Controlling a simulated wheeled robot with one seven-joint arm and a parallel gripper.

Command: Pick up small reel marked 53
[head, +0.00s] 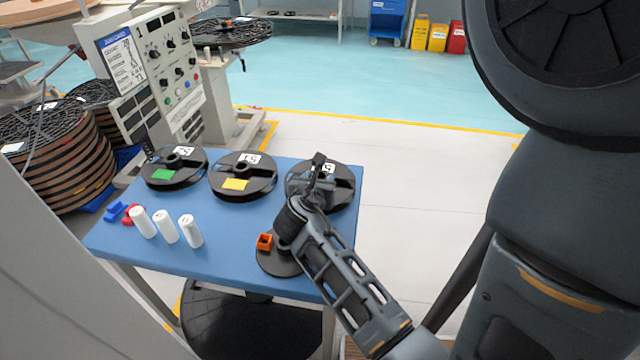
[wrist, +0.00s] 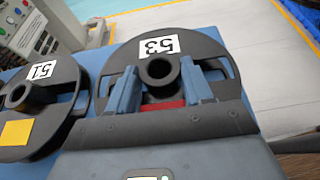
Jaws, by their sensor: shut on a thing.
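The small reel marked 53 (wrist: 212,62) is a black flanged reel with a white number tag and a raised round hub. In the head view it is the rightmost reel (head: 346,189) on the blue table, partly hidden by my gripper. My gripper (wrist: 160,75) is shut on the hub, one finger on each side of it. A red patch shows on the reel between the fingers. In the head view my gripper (head: 318,172) reaches over the reel from the front. I cannot tell whether the reel is clear of the table.
The reel marked 51 (wrist: 42,88), with a yellow label, stands close on the left. A green-labelled reel (head: 160,178) is farther left. White cylinders (head: 166,226), an orange block (head: 264,242) and a dark round base (head: 275,262) are near the front of the blue table (head: 225,255).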

